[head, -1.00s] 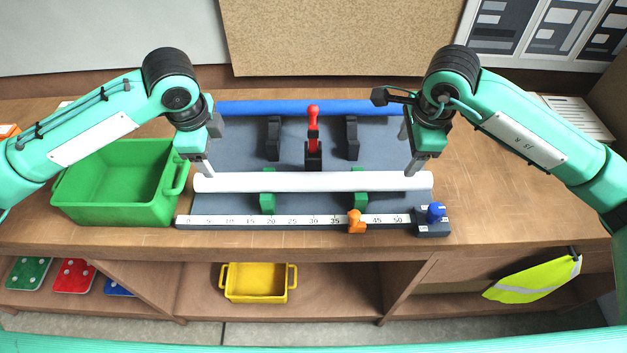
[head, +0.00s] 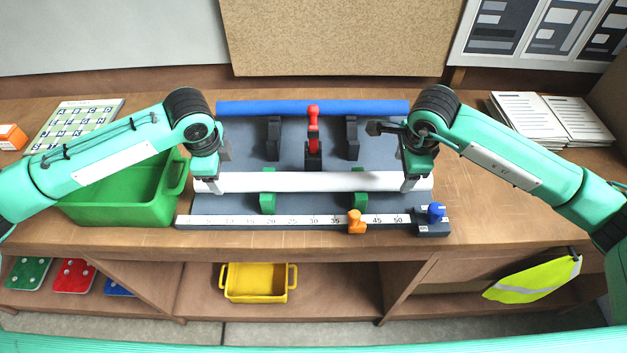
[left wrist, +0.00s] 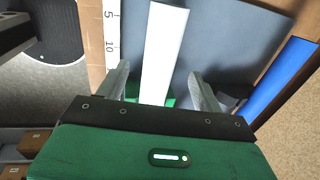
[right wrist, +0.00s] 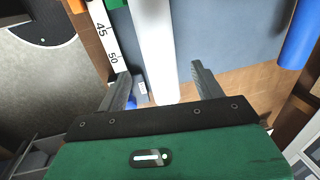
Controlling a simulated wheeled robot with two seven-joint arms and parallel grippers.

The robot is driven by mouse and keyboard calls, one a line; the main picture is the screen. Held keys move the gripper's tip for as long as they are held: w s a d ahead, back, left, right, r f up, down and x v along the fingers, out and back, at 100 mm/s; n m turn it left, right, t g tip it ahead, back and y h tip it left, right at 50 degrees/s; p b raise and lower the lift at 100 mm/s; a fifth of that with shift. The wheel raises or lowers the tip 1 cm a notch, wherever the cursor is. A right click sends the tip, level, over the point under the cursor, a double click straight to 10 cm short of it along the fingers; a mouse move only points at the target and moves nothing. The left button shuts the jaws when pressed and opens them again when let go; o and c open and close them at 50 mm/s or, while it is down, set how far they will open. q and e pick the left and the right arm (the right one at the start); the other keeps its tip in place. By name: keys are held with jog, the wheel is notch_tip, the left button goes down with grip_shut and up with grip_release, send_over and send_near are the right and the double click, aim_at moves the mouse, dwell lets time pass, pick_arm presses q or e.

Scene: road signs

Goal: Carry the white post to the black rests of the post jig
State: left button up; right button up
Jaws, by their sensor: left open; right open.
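The white post (head: 310,181) lies level across the green rests (head: 267,203) of the grey post jig (head: 230,205). The black rests (head: 273,139) stand behind it, with a second black rest (head: 352,138) to the right; both are empty. My left gripper (head: 212,184) is at the post's left end, open, with a finger on either side of the post (left wrist: 163,55) in the left wrist view. My right gripper (head: 411,184) is at the right end, also open, with the post (right wrist: 153,50) between its fingers in the right wrist view.
A red clamp (head: 313,118) stands between the black rests. A blue post (head: 300,108) lies behind them. A ruler (head: 290,221) with an orange slider (head: 356,222) and a blue knob (head: 436,211) runs along the front. A green bin (head: 120,205) is close to the left arm.

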aim_at(224, 178)
pick_arm(q)
jog(key=shift+w+f, duration=0.25)
jog(key=shift+f, duration=1)
jog(key=shift+w+f, duration=0.2)
jog(key=shift+f, duration=1)
pick_arm(e)
jog(key=shift+w+f, duration=0.25)
jog(key=shift+f, duration=1)
jog(key=shift+w+f, duration=0.2)
jog(key=shift+f, duration=1)
pick_arm(q)
jog(key=c, duration=1.5)
pick_arm(e)
jog(key=c, duration=1.5)
